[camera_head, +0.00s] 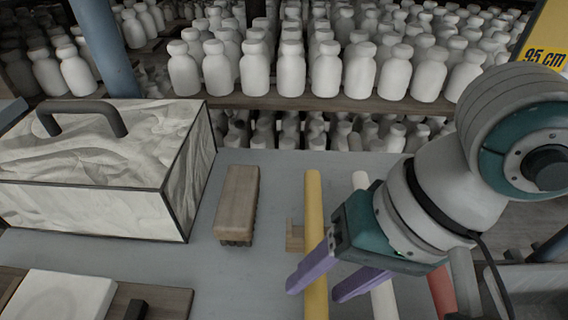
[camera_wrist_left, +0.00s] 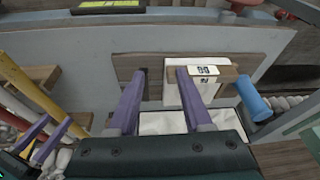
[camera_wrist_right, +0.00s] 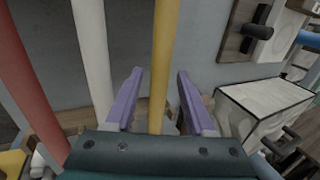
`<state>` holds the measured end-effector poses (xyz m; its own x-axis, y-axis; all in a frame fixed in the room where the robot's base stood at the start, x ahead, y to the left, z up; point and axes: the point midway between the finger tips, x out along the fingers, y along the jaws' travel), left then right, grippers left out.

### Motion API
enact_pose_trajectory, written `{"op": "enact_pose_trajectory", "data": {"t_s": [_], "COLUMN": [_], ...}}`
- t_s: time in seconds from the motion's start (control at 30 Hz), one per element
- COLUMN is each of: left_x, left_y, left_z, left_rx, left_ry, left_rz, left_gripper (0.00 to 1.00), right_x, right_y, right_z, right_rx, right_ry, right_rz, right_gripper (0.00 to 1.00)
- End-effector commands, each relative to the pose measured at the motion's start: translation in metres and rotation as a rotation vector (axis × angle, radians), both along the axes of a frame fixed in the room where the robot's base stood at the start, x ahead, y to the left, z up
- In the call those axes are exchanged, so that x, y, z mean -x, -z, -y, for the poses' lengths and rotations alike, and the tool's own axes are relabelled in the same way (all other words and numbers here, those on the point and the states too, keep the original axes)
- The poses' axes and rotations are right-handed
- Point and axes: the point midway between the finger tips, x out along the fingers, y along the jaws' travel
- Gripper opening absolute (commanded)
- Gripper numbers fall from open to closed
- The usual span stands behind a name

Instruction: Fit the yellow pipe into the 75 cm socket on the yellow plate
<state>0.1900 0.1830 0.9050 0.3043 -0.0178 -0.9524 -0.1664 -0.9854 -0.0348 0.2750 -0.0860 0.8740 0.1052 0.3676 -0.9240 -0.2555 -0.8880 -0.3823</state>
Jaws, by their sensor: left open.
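The yellow pipe (camera_head: 313,200) stands upright, left of a white pipe (camera_head: 383,298). My right gripper (camera_head: 325,290) reaches in from the right with its purple fingers on either side of the yellow pipe. In the right wrist view the yellow pipe (camera_wrist_right: 162,60) runs between the open fingers (camera_wrist_right: 153,85), with a gap on both sides. My left gripper (camera_wrist_left: 160,80) is open and empty in its own wrist view, in front of a wooden board (camera_wrist_left: 228,62) with a white block. The yellow plate and its 75 cm socket cannot be made out for certain.
A yellow "95 cm" sign (camera_head: 545,45) is at the upper right. A brush (camera_head: 238,195) and a marbled box (camera_head: 95,205) with a dark handle are left of the pipes. A red pipe (camera_head: 440,290) is at right. White bottles fill the shelves behind.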

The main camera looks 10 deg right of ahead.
Motion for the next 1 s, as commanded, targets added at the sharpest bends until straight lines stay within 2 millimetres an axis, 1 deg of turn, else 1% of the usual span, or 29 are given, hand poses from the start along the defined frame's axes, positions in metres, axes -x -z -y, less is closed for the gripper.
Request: {"op": "enact_pose_trajectory", "data": {"t_s": [0.03, 0.4, 0.47, 1.0], "left_x": [-0.0001, -0.0002, -0.0002, -0.0006], "left_y": [0.0000, -0.0002, -0.0002, -0.0006], "left_z": [-0.0004, -0.0010, -0.0010, 0.0015], "left_rx": [-0.001, -0.004, -0.004, 0.006], "left_ry": [0.001, 0.002, 0.002, -0.004], "left_rz": [0.000, 0.001, 0.001, 0.002], "left_gripper": [0.50, 0.50, 0.50, 0.50], "right_x": [-0.0002, -0.0002, -0.0002, -0.0006], "right_y": [-0.0002, -0.0003, -0.0003, -0.0009], "right_z": [0.0001, 0.0003, 0.0003, 0.0000], "right_rx": [0.000, 0.000, 0.000, -0.001], "right_ry": [0.000, 0.000, 0.000, 0.000], "right_rz": [0.000, 0.001, 0.001, 0.001], "right_gripper": [0.47, 0.06, 0.00, 0.00]}}
